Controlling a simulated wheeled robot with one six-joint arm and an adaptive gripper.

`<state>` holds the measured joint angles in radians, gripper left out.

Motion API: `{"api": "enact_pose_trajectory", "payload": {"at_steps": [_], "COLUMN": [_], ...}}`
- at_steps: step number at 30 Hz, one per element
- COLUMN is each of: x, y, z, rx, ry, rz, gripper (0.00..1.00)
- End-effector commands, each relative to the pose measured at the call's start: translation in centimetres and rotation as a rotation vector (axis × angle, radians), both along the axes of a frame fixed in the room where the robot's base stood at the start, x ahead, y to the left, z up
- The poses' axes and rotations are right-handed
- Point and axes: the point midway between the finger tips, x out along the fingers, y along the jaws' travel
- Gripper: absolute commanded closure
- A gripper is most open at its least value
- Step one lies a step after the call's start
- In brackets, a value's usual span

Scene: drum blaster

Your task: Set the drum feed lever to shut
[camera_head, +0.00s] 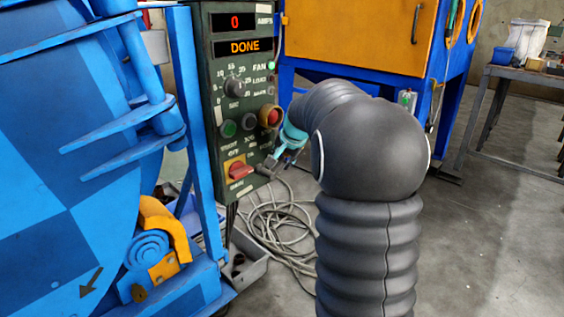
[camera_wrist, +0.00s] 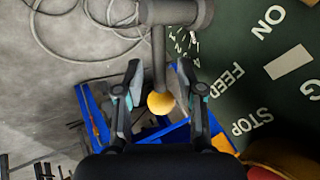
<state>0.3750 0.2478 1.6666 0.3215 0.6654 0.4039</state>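The drum feed lever (camera_wrist: 158,55) shows in the wrist view as a dark grey shaft hanging from a thick grey hub (camera_wrist: 176,12), with a yellow ball knob (camera_wrist: 160,103) at its end. My gripper (camera_wrist: 160,72) is open, with one finger on each side of the shaft and a gap on both sides. The small white lettering beside the lever is partly hidden and I cannot read it. In the head view my gripper (camera_head: 278,160) is at the right edge of the green control panel (camera_head: 205,100), low down; the yellow knob cannot be made out there.
The panel displays read 0 and DONE. A red stop button (camera_head: 271,116) and a red rotary switch (camera_head: 238,170) are close to my gripper. The blue drum machine (camera_head: 60,150) stands left. A grey cable (camera_head: 275,225) lies coiled on the floor. An orange cabinet (camera_head: 350,30) stands behind.

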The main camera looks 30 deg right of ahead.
Motion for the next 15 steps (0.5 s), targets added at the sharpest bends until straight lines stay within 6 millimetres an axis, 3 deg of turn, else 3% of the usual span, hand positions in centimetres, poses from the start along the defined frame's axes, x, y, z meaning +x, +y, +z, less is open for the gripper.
{"api": "enact_pose_trajectory", "payload": {"at_steps": [12,15], "x": [0.49,0.49], "y": [0.00,-0.01], "z": [-0.67,-0.67], "rx": [-0.001,-0.001], "ry": [-0.001,-0.001], "rz": [0.000,0.000], "gripper": [0.62,0.84]}}
